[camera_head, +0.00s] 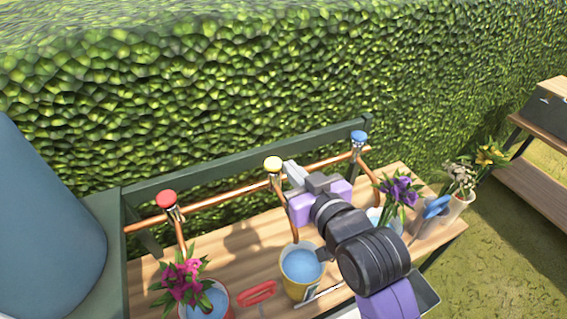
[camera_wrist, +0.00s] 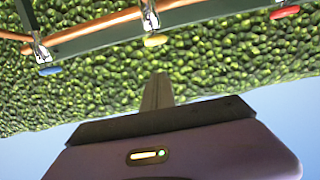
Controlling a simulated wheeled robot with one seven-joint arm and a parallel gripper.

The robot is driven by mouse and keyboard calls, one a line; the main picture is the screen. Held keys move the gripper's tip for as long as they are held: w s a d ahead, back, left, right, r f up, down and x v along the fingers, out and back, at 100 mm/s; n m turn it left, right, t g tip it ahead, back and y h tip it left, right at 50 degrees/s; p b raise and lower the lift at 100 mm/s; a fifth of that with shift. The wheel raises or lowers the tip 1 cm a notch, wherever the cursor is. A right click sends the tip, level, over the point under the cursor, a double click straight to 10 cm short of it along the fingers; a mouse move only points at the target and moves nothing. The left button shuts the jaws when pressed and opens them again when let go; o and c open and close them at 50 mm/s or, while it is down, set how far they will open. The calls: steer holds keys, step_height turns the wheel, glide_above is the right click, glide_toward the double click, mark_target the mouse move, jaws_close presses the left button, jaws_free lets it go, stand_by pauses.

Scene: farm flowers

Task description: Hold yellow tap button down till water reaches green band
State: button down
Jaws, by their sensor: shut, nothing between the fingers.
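The yellow tap button (camera_head: 273,163) tops the middle tap on the copper pipe. A yellow bucket (camera_head: 298,291) with blue water (camera_head: 302,265) stands below that tap. I cannot make out a green band on it. My gripper (camera_head: 290,168) is shut and empty, its fingertips close to the right of the yellow button. I cannot tell whether they touch it. In the wrist view, the picture is upside down; the yellow button (camera_wrist: 155,40) shows beyond my shut fingertips (camera_wrist: 157,78), with a gap between them in that view.
A red button (camera_head: 166,199) is on the left tap and a blue button (camera_head: 359,136) on the right tap. Pink flowers (camera_head: 183,282) and purple flowers (camera_head: 399,190) stand in pots on the wooden bench (camera_head: 235,245). A red-handled tool (camera_head: 257,292) lies near the bucket. A hedge (camera_head: 220,90) is behind.

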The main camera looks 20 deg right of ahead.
steer(key=shift+v, duration=0.95)
steer(key=shift+w+r, duration=0.1)
steer(key=s+r+t, duration=0.3)
steer(key=s+r, duration=0.1)
steer(key=s+f+g, duration=0.1)
steer(key=s+f, duration=0.3)
steer(key=s, duration=0.6)
steer(key=s+f+g, duration=0.1)
steer(key=s+f, duration=0.3)
steer(key=s, duration=0.5)
steer(key=s+f+g, duration=0.1)
steer(key=s+f, duration=0.3)
steer(key=s, duration=0.6)
steer(key=shift+s+f+g, duration=0.3)
steer(key=shift+s+f, duration=0.05)
steer(key=shift+f, duration=0.05)
